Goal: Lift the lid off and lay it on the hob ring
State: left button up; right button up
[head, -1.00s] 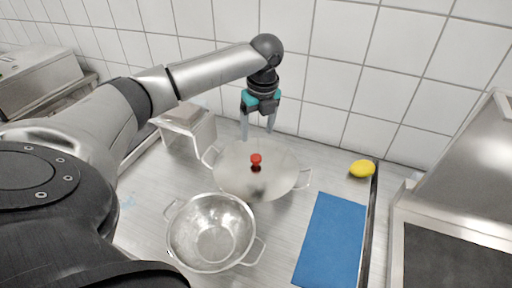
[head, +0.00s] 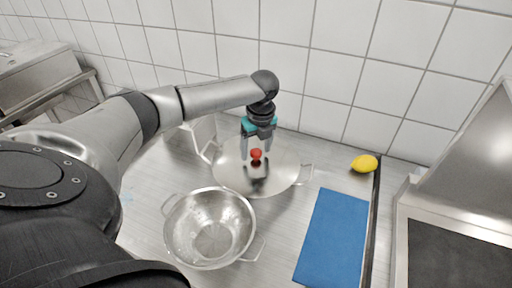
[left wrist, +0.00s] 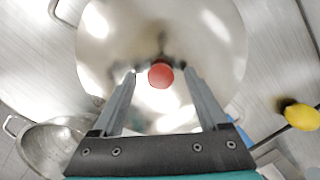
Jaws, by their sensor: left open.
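The silver lid (head: 232,178) with a red knob (head: 256,154) lies on a pot with two side handles, on the metal counter. The lid also shows in the left wrist view (left wrist: 215,35), with its red knob (left wrist: 160,75) between the fingers, near their tips. My left gripper (head: 257,158) is open over the lid, its fingers pointing down on either side of the knob. I cannot tell whether the fingers touch it. The pot body is mostly hidden under the lid. No hob ring can be made out. My right gripper is not in view.
A metal colander (head: 211,229) stands in front of the pot. A blue mat (head: 332,238) and a yellow lemon (head: 364,163) lie to the right. A tiled wall closes the back. A steel unit (head: 455,200) stands at the far right.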

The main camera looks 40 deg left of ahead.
pick_arm(q)
grip_shut()
dwell(0.5)
dwell(0.8)
